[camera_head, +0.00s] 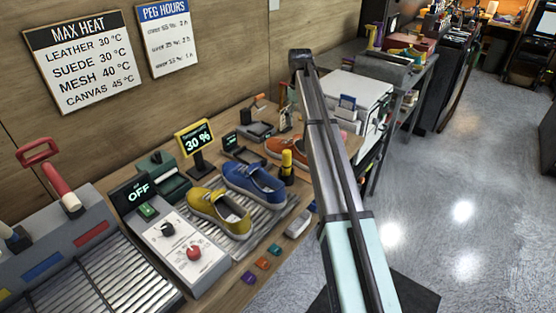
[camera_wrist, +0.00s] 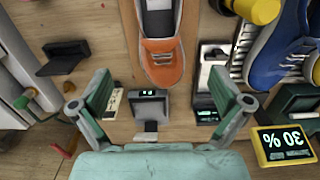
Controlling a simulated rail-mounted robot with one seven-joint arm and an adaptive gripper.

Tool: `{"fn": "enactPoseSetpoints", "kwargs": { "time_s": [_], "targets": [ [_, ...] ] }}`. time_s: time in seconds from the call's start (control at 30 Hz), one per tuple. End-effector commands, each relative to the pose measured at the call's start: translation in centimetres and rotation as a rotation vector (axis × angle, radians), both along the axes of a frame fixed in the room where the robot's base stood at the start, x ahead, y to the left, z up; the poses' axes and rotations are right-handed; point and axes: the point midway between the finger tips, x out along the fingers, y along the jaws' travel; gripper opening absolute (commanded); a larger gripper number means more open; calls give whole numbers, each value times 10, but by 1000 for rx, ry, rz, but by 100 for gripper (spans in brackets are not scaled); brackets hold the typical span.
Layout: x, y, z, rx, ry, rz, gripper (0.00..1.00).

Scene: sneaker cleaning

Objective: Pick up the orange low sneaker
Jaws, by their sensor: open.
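The orange low sneaker (camera_wrist: 162,62) shows in the wrist view at top centre, its toe pointing toward my gripper and its heel cut off by the frame's top edge. In the head view the orange sneaker (camera_head: 288,147) is partly hidden behind my arm. My gripper (camera_wrist: 160,100) is open and empty, its two fingers apart on either side below the sneaker's toe. The fingers do not enclose the shoe. In the head view my arm hides the gripper.
A blue sneaker (camera_head: 254,184) and a yellow sneaker (camera_head: 219,212) stand on a ribbed metal rack. A yellow-framed "30 %" display (camera_wrist: 284,145) stands near the right finger. A small dark device (camera_wrist: 150,106) lies between the fingers. A yellow-capped bottle (camera_head: 287,166) stands near the orange sneaker.

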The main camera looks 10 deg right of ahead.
Motion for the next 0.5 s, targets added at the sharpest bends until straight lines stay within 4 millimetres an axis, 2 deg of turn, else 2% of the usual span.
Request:
{"fn": "enactPoseSetpoints", "kwargs": {
  "time_s": [0.03, 0.1, 0.2, 0.37, 0.5],
  "targets": [
    [9, 0, 9, 4, -6, 3, 100],
    [12, 0, 17, 8, -8, 7, 100],
    [12, 0, 16, 11, -8, 9, 100],
    [10, 0, -7, 11, -6, 9, 100],
    [10, 1, -35, 11, -6, 9, 100]
  ]
}}
